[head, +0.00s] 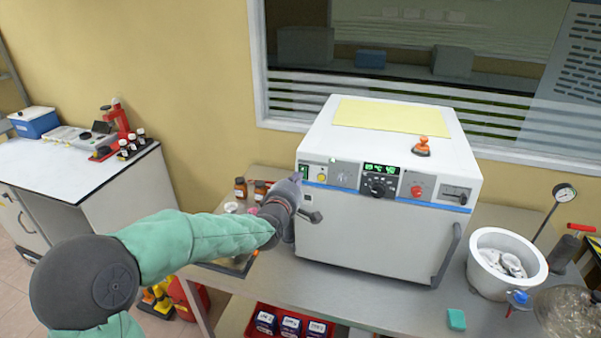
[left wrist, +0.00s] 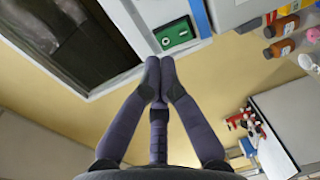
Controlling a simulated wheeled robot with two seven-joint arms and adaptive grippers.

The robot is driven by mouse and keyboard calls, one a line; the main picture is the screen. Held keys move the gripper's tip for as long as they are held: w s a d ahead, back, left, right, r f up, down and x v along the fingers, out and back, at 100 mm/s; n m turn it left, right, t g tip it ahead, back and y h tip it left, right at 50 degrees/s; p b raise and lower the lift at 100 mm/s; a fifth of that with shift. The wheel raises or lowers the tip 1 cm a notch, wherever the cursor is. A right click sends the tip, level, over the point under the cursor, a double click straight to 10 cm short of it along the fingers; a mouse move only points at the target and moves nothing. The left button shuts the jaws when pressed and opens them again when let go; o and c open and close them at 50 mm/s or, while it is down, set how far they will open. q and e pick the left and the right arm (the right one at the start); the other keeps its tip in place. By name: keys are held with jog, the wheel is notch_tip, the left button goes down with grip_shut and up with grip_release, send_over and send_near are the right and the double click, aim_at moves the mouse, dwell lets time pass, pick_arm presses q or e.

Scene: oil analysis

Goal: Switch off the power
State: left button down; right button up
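A white oven-like machine (head: 375,232) stands on the grey bench, with a control panel along its upper front. At the panel's left end is a green switch (head: 304,172), which also shows in the left wrist view (left wrist: 175,36). The panel's display (head: 381,169) is lit with green digits. My left gripper (head: 297,178) is at the panel's left end, close to the green switch; I cannot tell whether it touches. In the left wrist view its fingertips (left wrist: 160,77) are together with nothing between them, just below the switch in the picture. My right gripper is not in view.
A black knob (head: 378,187) and a red button (head: 417,191) are further right on the panel. A door handle (head: 447,254) juts from the front. Brown bottles (head: 240,187) stand left of the machine, and a white pot (head: 507,264) stands at right. An orange object (head: 422,147) is on top.

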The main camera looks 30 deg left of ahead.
aim_at(303, 167)
pick_arm(q)
jog(key=shift+x, duration=2.05)
jog(key=shift+w+a+b, duration=0.1)
jog(key=shift+w+b, duration=0.1)
jog(key=shift+b, duration=0.3)
